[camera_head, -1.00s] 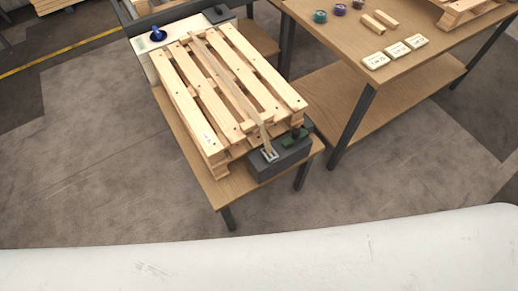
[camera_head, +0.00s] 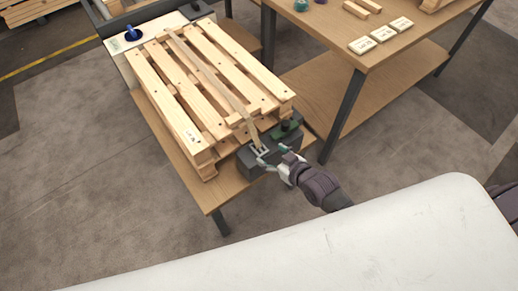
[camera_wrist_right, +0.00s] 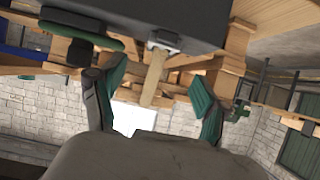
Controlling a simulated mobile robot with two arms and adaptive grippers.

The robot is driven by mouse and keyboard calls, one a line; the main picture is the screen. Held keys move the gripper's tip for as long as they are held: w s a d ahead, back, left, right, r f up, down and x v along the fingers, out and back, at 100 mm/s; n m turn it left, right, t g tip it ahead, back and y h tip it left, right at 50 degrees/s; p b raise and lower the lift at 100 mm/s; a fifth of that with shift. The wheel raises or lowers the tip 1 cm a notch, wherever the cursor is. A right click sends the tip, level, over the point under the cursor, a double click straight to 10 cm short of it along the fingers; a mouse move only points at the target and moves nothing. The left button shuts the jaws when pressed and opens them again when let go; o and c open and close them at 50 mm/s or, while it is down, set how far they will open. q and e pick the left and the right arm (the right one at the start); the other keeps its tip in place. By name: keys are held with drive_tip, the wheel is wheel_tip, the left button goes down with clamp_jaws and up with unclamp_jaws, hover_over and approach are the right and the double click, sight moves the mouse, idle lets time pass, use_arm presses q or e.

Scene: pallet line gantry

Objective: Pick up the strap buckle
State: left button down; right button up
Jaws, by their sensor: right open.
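The strap buckle (camera_head: 261,152) is a small grey metal frame at the near end of a tan strap (camera_head: 222,87). It lies on the dark grey block (camera_head: 262,160) at the pallet's near right corner. My right gripper (camera_head: 275,159) is open at the block's front edge, its fingers close to the buckle and partly overlapping it. I cannot tell whether they touch it. In the right wrist view the strap (camera_wrist_right: 153,80) runs between the spread green-padded fingers of the right gripper (camera_wrist_right: 160,98). My left gripper is out of view.
The wooden pallet (camera_head: 180,95) rests on a low wooden table (camera_head: 226,188). A green part (camera_head: 284,133) sits on the block beside the buckle. A blue knob (camera_head: 132,34) stands at the far left. A second table (camera_head: 340,78) with white labelled pieces stands to the right.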

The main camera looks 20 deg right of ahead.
sight(259, 148)
drive_tip(key=x, duration=0.6)
drive_tip(key=shift+f+b, duration=0.35)
drive_tip(key=shift+f, duration=0.05)
drive_tip(key=c, duration=1.3)
drive_tip(key=shift+o, duration=0.2)
drive_tip(key=shift+r, duration=0.1)
